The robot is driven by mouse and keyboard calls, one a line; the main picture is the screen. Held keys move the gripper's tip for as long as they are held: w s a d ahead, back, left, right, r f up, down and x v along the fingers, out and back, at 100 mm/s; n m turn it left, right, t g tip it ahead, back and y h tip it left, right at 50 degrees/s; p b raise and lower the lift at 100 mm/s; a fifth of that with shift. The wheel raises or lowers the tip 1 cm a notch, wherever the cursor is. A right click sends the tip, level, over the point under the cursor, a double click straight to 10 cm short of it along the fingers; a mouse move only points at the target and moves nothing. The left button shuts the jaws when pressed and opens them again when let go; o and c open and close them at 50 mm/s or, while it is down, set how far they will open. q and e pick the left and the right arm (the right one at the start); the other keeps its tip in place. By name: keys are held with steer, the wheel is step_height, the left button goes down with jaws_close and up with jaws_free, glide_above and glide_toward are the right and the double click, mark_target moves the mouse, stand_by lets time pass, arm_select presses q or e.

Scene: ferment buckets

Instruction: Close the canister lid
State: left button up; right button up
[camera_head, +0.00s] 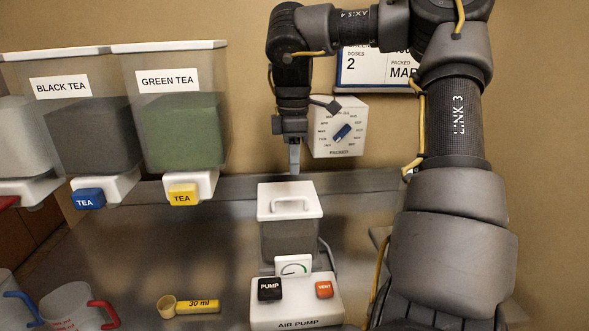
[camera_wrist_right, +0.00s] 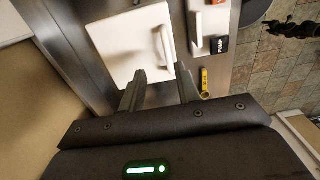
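The canister (camera_head: 285,242) is a clear box with grey contents, standing behind the air pump base. Its white lid (camera_head: 272,206) lies on top with a raised loop handle; I cannot tell whether it is fully sealed. The lid also shows in the right wrist view (camera_wrist_right: 125,50), with its handle toward the right edge. My right gripper (camera_head: 294,172) points down above the rear of the lid, apart from it. In the wrist view its two fingers (camera_wrist_right: 160,86) are spread with nothing between them. My left gripper is not in view.
The air pump (camera_head: 297,312) has black PUMP and orange VENT buttons. Tea dispensers (camera_head: 180,120) stand at the left. A yellow 30 ml scoop (camera_head: 190,306) and measuring cups (camera_head: 75,315) lie front left. A dial box (camera_head: 338,128) hangs on the wall behind my gripper.

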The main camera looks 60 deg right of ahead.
step_height(320, 180, up, 8)
steer(key=shift+w+p, duration=0.15)
steer(key=shift+p, duration=0.2)
steer(key=shift+f, duration=0.1)
steer(key=shift+w, duration=0.1)
stand_by(0.3)
